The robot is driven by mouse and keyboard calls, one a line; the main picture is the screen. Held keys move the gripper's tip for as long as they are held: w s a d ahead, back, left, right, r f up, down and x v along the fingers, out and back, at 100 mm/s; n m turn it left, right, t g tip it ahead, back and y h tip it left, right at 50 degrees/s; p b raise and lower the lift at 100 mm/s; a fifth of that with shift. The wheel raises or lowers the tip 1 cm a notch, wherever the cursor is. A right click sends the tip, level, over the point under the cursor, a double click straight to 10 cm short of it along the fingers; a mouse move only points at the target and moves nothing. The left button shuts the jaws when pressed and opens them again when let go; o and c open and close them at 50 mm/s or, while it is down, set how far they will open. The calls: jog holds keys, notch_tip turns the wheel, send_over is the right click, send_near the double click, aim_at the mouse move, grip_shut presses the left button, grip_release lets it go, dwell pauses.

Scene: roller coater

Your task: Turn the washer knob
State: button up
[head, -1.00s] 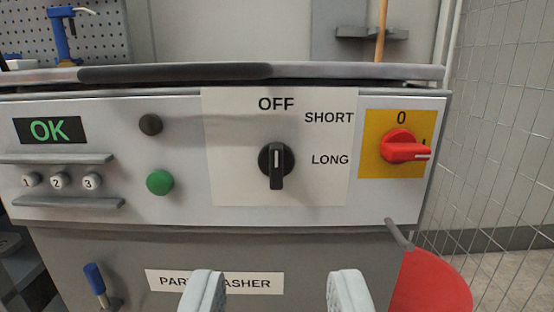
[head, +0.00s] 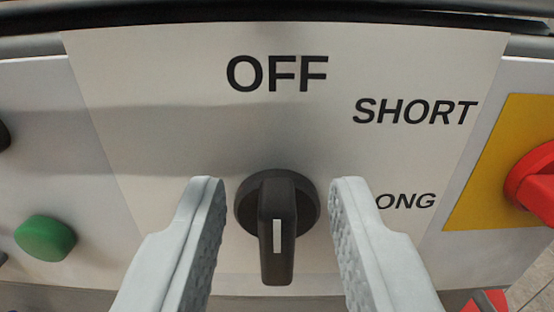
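The washer knob (head: 277,225) is black and round with a raised grip bar. A white line on the bar shows in the lower middle of the view. The bar stands upright in line with OFF. The knob sits on a white label plate (head: 150,130) marked OFF above, SHORT at upper right and LONG at right, its first letter hidden by my right finger. My gripper (head: 276,195) is open, with one pale grey finger on each side of the knob. A gap shows between each finger and the grip bar.
A green button (head: 45,238) is on the panel at the left. A red rotary switch (head: 536,182) on a yellow plate (head: 485,190) is at the right edge. A dark edge (head: 277,18) runs above the panel. Part of a dark button shows at the far left.

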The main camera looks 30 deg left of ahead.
jog(key=shift+w+a, duration=0.15)
jog(key=shift+w, duration=0.1)
grip_shut()
